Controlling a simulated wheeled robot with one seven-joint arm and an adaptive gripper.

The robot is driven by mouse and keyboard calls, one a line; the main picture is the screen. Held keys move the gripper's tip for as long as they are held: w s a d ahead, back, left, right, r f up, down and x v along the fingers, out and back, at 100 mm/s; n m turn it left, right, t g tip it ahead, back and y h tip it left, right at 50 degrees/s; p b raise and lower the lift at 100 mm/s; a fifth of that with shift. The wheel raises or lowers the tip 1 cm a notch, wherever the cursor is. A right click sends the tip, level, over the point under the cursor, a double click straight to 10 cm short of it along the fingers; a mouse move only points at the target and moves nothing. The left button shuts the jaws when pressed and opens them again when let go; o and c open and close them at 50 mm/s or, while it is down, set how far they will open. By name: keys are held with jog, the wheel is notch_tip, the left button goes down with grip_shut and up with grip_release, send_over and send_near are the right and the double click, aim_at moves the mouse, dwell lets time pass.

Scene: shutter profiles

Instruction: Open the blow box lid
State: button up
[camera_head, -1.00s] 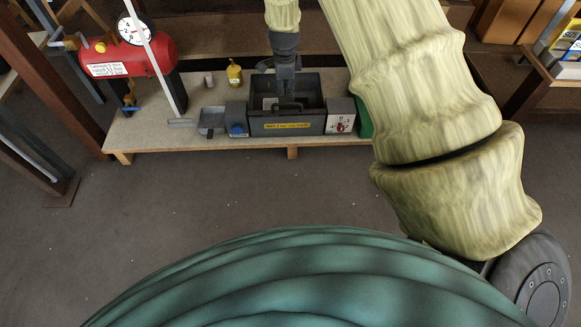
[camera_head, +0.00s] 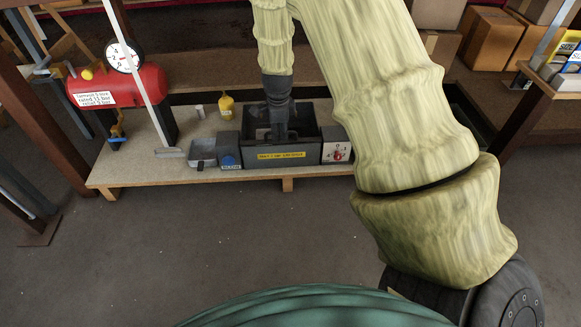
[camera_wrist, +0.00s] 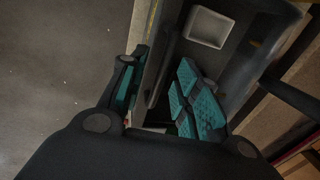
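A dark grey box (camera_head: 300,168) with a yellow label on its front stands on the low bench. I cannot read the label for certain. Its top looks open and no separate lid is clearly seen. My gripper (camera_head: 280,134) points down at this box, and its fingertips are hard to see there. In the wrist view my gripper (camera_wrist: 160,92) has its teal-padded fingers apart. One finger is by the left side of a dark wall, the other over the box interior. No held thing shows between them. A pale square dish (camera_wrist: 207,27) lies inside the box.
Left of the box are a blue-knobbed unit (camera_head: 229,160) and a small grey tray (camera_head: 203,150). A white switch panel (camera_head: 336,151) adjoins on the right. A yellow bottle (camera_head: 226,107) and red tank (camera_head: 125,90) stand farther left. The floor in front is clear.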

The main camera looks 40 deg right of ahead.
notch_tip(320, 180, up, 11)
jog(key=s+a+p, duration=0.1)
jog(key=s+p, duration=0.1)
jog(key=p, duration=0.3)
jog(key=s+a+f+n+p, duration=0.3)
jog(key=s+f+n, duration=0.1)
jog(key=s, duration=0.2)
jog(key=s+a+f+n+g+p, duration=0.1)
jog(key=s+a+f+n+p, duration=0.2)
jog(key=s, duration=0.4)
jog(key=s+a+f+n+p, duration=0.2)
jog(key=s+f+n+p, duration=0.2)
jog(key=s+f+n, duration=0.2)
jog(key=shift+s+a+n+h, duration=0.4)
jog(key=shift+s+n, duration=0.25)
jog(key=shift+n, duration=0.05)
